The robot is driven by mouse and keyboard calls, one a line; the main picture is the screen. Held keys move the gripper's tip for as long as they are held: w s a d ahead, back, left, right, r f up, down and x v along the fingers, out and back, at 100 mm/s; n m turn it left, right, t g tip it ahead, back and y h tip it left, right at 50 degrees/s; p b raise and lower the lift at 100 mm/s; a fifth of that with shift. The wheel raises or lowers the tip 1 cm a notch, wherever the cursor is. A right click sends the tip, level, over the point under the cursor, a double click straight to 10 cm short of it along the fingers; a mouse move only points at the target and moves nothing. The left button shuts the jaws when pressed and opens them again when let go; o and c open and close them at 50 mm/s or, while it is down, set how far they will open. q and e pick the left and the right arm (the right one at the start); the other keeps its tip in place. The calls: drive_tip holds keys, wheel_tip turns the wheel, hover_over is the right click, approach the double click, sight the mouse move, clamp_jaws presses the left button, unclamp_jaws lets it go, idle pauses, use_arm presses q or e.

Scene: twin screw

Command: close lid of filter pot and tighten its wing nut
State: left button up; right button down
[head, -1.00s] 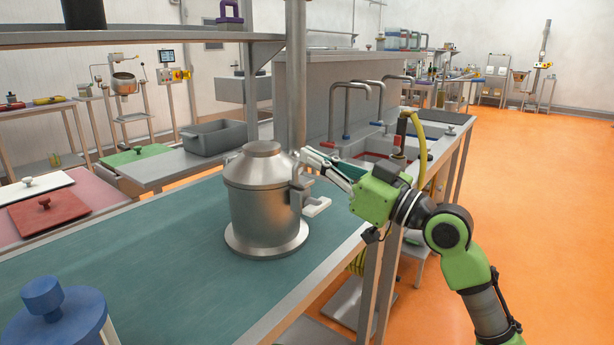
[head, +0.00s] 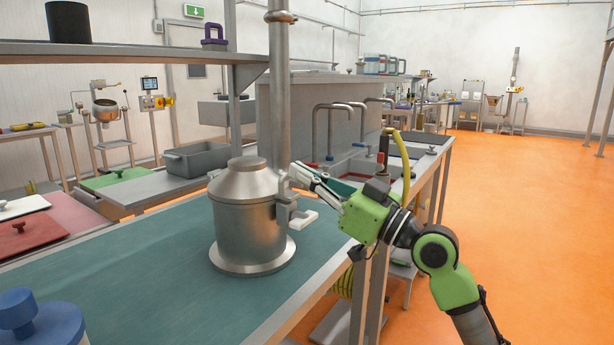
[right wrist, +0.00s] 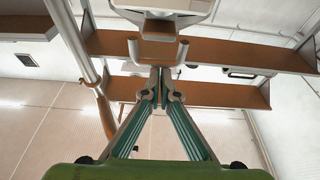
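The metal filter pot (head: 246,232) stands upright on the teal bench top in the head view. Its domed lid (head: 248,183) sits level on the rim and looks closed. A clamp bracket (head: 284,208) with a pale, loop-shaped part (head: 303,219) sticks out on its right side. My right gripper (head: 293,172) is just right of the lid, beside the top of the bracket. In the right wrist view its fingertips (right wrist: 160,76) meet, just below a two-pronged metal part (right wrist: 158,48) that looks like the wing nut. Whether they touch it is unclear. My left gripper is not in view.
A blue knobbed lid (head: 38,318) is at the lower left on the bench (head: 150,262). A vertical metal post (head: 279,90) rises behind the pot. Sink taps (head: 330,125) and a yellow hose (head: 403,165) are beyond my right arm. Bench left of the pot is clear.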

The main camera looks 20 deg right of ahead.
drive_tip(key=shift+w+f+g, duration=0.1)
drive_tip(key=shift+f+g, duration=0.2)
drive_tip(key=shift+f, duration=0.5)
drive_tip(key=shift+s+d+f, duration=0.1)
drive_tip(key=shift+s+f, duration=0.05)
drive_tip(key=shift+s, duration=0.05)
drive_tip(key=r+v, duration=0.1)
drive_tip(key=v, duration=1)
drive_tip(key=shift+s, duration=0.25)
drive_tip(key=shift+d, duration=0.1)
